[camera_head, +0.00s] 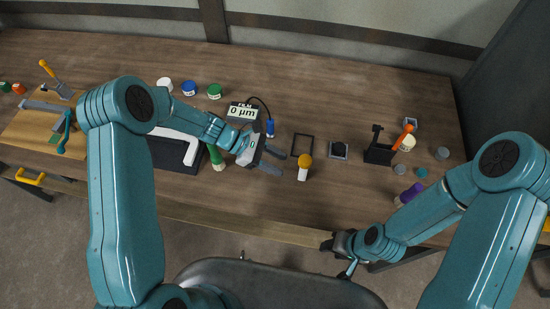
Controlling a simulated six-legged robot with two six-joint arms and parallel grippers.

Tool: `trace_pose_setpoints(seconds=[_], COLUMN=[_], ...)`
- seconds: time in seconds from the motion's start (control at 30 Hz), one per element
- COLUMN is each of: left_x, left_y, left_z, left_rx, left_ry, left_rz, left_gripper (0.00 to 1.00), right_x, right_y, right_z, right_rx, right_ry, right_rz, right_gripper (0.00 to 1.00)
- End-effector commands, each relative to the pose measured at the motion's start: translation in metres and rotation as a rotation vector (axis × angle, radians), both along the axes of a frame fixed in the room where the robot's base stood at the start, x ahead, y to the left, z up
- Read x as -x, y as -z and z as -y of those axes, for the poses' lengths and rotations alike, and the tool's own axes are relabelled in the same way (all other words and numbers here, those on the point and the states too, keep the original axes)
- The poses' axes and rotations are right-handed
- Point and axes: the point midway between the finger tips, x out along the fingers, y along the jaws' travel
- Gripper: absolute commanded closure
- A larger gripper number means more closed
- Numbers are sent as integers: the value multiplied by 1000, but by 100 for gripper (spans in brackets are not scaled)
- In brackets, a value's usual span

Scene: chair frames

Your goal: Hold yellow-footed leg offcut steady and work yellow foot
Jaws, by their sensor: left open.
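The leg offcut (303,174) is a short pale piece with a round yellow foot (305,161) at its far end. It is on the wooden bench, right of the middle of the head view. My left gripper (275,161) is open, with its two dark fingers pointing right toward the offcut. The fingers are a little left of it, with nothing seen between them. My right gripper (338,255) is low at the bench's front edge, in front of and right of the offcut. Its fingers are small and dark, and I cannot tell their opening.
A gauge reading 0 µm (243,112) stands behind my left gripper. A square black frame (302,146) and a small dark tray (338,150) lie behind and right of the offcut. Bare bench lies before the offcut.

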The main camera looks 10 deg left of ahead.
Motion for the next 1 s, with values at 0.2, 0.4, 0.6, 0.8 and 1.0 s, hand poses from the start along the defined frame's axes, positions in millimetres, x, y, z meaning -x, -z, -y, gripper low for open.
trace_pose_setpoints(seconds=[0.2, 0.4, 0.6, 0.8, 1.0], left_x=[-7, -6, -6, -6, -6], left_y=[5, 20, 34, 40, 41], left_z=[9, 33, 53, 64, 64], left_rx=[18, 16, 15, 15, 14], left_ry=[-26, -22, -23, -23, -24], left_rz=[-5, -5, -4, -3, -2], left_gripper=[56, 56, 56, 56, 84], right_x=[0, 0, 0, 0, 0], right_y=[0, 0, 0, 0, 0], right_z=[0, 0, 0, 0, 0], right_rx=[0, 0, 0, 0, 0], right_ry=[0, 0, 0, 0, 0], right_rz=[0, 0, 0, 0, 0], right_gripper=[57, 57, 57, 57, 57])
